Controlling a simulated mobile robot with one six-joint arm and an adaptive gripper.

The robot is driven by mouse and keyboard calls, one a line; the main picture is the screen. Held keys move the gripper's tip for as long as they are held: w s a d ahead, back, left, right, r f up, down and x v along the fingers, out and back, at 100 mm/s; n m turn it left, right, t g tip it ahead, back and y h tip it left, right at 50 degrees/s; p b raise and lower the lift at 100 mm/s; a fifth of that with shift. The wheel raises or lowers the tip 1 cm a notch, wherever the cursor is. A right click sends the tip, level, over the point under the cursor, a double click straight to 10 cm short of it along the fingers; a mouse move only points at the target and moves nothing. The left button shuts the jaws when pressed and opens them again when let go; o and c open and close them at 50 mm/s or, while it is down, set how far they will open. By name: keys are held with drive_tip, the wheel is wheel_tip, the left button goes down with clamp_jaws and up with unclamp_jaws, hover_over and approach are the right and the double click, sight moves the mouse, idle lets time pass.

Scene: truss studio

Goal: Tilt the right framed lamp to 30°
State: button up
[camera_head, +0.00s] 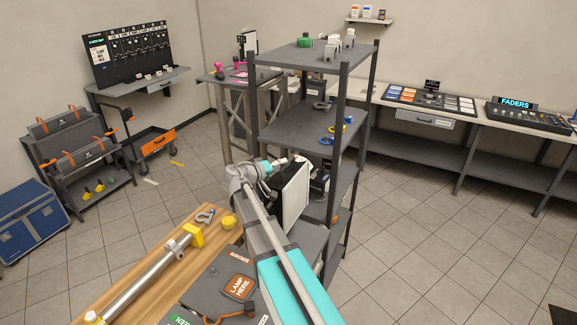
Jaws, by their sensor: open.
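A lamp-like panel (294,196) with a pale flat face and a dark edge stands upright in the middle of the view, in front of the grey shelf unit. I cannot tell its exact angle or whether it is the right framed lamp. My arm reaches up from the bottom, with a grey tube and a teal-banded wrist. My gripper (293,163) is at the wrist's far end, close to the panel's top edge in the picture. It is open, small and partly hidden; I cannot tell whether it touches the panel.
The grey shelf unit (343,120) rises just behind the panel. A wooden bench (150,262) with a metal tube (145,275) and a dark "LAMP HERE" board (205,287) lies at the front. A long counter (420,150) runs along the right wall. The tiled floor at right is clear.

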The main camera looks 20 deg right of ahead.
drive_tip(key=shift+b+x, duration=0.3)
drive_tip(key=shift+x, duration=1.75)
clamp_jaws()
